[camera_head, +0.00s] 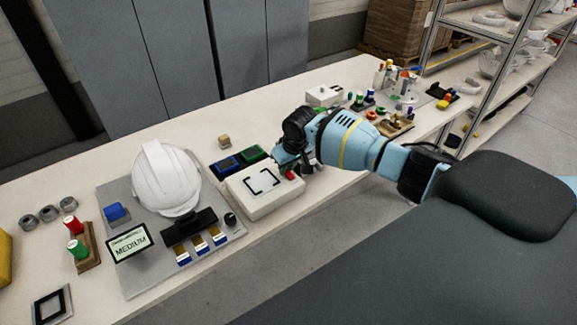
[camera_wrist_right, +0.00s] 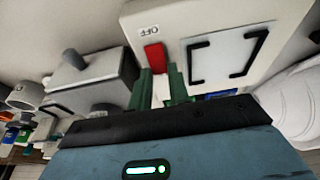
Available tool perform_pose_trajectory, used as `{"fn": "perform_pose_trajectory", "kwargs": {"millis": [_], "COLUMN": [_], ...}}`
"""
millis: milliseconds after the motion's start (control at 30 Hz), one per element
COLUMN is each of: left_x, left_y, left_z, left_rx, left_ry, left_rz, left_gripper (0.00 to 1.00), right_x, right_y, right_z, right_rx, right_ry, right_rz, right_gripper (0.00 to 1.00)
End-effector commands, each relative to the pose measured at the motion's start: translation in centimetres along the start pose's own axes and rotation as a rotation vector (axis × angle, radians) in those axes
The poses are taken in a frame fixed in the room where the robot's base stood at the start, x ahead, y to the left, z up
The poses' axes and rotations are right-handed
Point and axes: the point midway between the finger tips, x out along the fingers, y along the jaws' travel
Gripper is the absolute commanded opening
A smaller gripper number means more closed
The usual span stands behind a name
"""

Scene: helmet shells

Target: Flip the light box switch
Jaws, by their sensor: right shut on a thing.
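The light box (camera_head: 262,193) is a white box on the workbench with black corner marks on its top. It also shows in the right wrist view (camera_wrist_right: 207,18). Its red switch (camera_head: 291,174) sits at the box's right side in the head view. In the wrist view the red switch (camera_wrist_right: 154,57) is beside an "OFF" label (camera_wrist_right: 149,31). My right gripper (camera_head: 296,165) is at that end of the box. Its green fingers (camera_wrist_right: 161,82) are on the switch's lower end, one on each side. My left gripper is not in view.
A white helmet (camera_head: 165,180) stands on a grey board left of the box, with a "MEDIUM" sign (camera_head: 129,244) in front. Blue and green trays (camera_head: 240,161) lie behind the box. Several small parts and tools stand farther right on the bench (camera_head: 330,190).

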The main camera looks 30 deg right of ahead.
Motion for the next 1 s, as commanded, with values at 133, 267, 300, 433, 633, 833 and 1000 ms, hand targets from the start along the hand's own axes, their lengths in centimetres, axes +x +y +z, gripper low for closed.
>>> {"fn": "perform_pose_trajectory", "kwargs": {"millis": [133,267,300,433,633,833,1000], "left_x": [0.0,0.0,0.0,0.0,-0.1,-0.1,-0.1], "left_y": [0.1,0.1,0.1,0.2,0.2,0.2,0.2], "left_z": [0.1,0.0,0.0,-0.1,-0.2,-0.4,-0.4], "left_rx": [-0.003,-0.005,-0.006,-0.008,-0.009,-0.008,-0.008], "left_ry": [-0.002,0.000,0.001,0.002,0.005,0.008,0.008], "left_rz": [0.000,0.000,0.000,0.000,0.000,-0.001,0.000], "left_gripper": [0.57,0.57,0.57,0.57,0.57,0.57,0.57], "right_x": [0.2,0.1,0.1,0.1,-1.2,-4.3,-6.5], "right_y": [-0.1,0.0,0.0,0.0,0.0,0.0,0.0], "right_z": [0.1,0.1,0.1,0.0,0.0,0.0,0.0], "right_rx": [0.000,0.000,0.000,0.000,-0.001,-0.002,-0.001], "right_ry": [-0.003,-0.003,-0.003,-0.002,0.000,0.001,-0.001], "right_rz": [-0.001,-0.001,0.000,0.000,-0.001,0.000,0.000], "right_gripper": [0.19,0.27,0.27,0.27,0.27,0.27,0.27]}}
